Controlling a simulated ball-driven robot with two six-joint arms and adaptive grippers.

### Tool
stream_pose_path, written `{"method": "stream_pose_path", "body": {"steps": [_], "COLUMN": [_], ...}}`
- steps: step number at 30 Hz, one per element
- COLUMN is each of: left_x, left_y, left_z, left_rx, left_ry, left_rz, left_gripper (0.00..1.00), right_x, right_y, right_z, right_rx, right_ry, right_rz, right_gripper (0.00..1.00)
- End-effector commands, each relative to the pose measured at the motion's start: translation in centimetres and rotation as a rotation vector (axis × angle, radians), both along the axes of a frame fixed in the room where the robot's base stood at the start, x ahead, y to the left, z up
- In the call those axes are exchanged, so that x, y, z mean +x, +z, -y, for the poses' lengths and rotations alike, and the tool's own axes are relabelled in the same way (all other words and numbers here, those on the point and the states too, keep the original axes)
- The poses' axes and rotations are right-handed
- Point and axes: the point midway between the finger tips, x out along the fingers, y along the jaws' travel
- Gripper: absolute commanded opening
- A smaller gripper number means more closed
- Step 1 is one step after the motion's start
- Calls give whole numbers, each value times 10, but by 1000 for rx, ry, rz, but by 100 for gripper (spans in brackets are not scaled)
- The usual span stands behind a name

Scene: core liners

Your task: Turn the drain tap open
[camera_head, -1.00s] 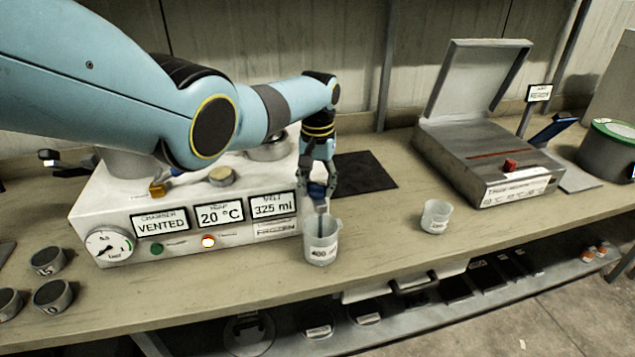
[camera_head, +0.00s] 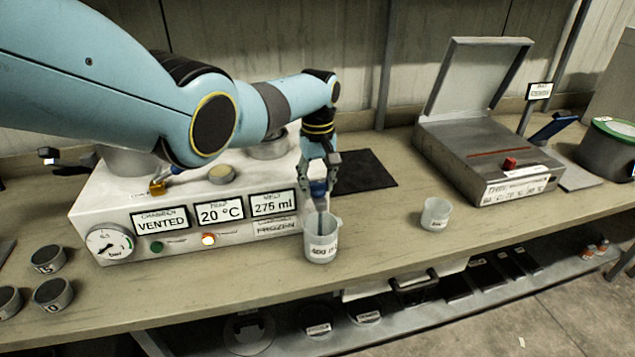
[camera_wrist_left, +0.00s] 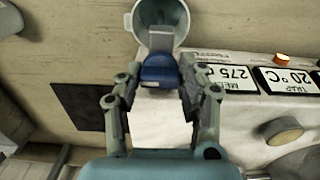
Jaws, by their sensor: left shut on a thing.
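My left gripper (camera_head: 319,190) is shut on the blue handle of the drain tap (camera_head: 318,188) at the right end of the white machine (camera_head: 110,200). In the left wrist view the fingers (camera_wrist_left: 155,95) stand on either side of the blue tap handle (camera_wrist_left: 158,70). A beaker (camera_head: 321,246) marked 400 stands under the tap spout, and its round mouth shows in the left wrist view (camera_wrist_left: 150,12). The MELT display (camera_head: 274,204) reads 275 ml. The chamber display (camera_head: 161,223) reads VENTED. My right gripper is not in view.
A smaller empty-looking beaker (camera_head: 435,214) stands to the right on the bench. A grey case with an open lid (camera_head: 480,160) is at the back right. A dark mat (camera_head: 365,170) lies behind the tap. Several small cups (camera_head: 52,294) sit at the left.

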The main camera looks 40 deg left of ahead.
Motion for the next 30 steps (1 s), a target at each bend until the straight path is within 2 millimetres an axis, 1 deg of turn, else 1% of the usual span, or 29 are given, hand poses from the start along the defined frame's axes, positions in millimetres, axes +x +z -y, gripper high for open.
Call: {"method": "stream_pose_path", "body": {"steps": [10, 11, 12, 13, 23, 26, 29, 30], "left_x": [1, 1, 1, 1, 1, 1, 1, 2], "left_y": [1, 1, 1, 1, 3, 12, 28, 38], "left_z": [0, 0, 0, 0, 0, 0, 0, 0], "left_rx": [0, 0, 0, 0, 0, 0, 1, 1], "left_ry": [5, 5, 5, 4, 3, 3, 3, 2], "left_rz": [3, 3, 3, 3, 1, 3, 6, 7], "left_gripper": [6, 40, 45, 48, 48, 48, 48, 48], "right_x": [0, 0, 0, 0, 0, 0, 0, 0], "right_y": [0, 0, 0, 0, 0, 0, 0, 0], "right_z": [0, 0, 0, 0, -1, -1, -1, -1], "right_rx": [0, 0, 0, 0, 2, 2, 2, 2], "right_ry": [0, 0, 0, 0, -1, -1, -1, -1], "right_rz": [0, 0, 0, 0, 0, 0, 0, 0], "right_gripper": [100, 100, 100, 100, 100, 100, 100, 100]}}
